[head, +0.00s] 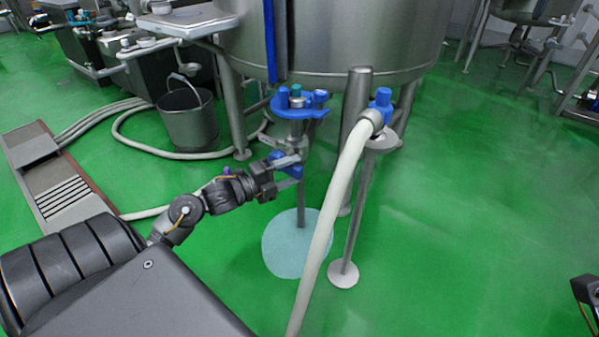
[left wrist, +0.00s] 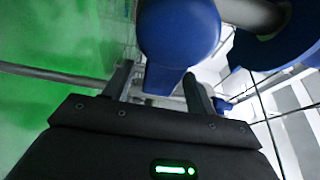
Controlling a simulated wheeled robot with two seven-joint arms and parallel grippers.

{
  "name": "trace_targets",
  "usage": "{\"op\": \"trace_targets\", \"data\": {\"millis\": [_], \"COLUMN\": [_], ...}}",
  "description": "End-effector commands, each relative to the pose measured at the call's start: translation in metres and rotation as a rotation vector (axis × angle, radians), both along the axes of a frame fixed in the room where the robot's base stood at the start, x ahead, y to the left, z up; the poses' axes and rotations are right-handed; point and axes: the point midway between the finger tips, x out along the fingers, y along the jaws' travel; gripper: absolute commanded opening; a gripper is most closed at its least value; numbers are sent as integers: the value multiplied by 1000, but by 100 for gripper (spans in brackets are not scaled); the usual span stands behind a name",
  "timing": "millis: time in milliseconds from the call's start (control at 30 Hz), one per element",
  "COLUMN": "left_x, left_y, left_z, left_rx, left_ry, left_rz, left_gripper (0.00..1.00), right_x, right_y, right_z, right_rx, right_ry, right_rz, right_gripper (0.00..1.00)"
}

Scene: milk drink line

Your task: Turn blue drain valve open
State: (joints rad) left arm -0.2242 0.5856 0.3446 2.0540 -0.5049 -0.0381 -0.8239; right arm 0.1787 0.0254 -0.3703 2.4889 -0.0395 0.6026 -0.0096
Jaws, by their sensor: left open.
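A blue valve handle (head: 288,161) sits on the upright pipe below the tank, under a blue clamp ring (head: 300,106). My left gripper (head: 294,173) is open, with its fingers on either side of the blue handle in the head view. In the left wrist view the handle's rounded blue body (left wrist: 178,30) is large, and its flat lower end reaches between the two fingertips (left wrist: 158,82). I cannot tell whether the fingers touch it.
The steel tank (head: 340,40) stands on legs above. A pale hose (head: 330,220) runs from a coupling near another blue fitting (head: 381,98), to the right of the gripper. A bucket (head: 188,118) stands to the left. A pale blue round patch (head: 290,252) lies below. The floor at right is clear.

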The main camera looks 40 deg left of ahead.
Motion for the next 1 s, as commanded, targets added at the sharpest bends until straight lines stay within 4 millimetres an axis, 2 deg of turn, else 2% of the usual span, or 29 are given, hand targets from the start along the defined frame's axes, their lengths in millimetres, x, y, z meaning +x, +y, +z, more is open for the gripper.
{"op": "trace_targets", "data": {"millis": [200, 567, 667, 1000], "left_x": [22, 27, 27, 26], "left_y": [-8, -10, -10, -10], "left_z": [0, 0, 0, 0], "left_rx": [-1, -1, -1, -1], "left_ry": [-3, 1, 0, 1], "left_rz": [0, 0, 0, 0], "left_gripper": [56, 56, 46, 1], "right_x": [-3, -7, -7, -5], "right_y": [3, 4, 4, 5], "right_z": [1, 6, 6, 4], "right_rx": [-4, -3, -2, -5], "right_ry": [-21, -42, -40, -33], "right_rz": [12, 20, 20, 20], "right_gripper": [0, 0, 0, 0]}}
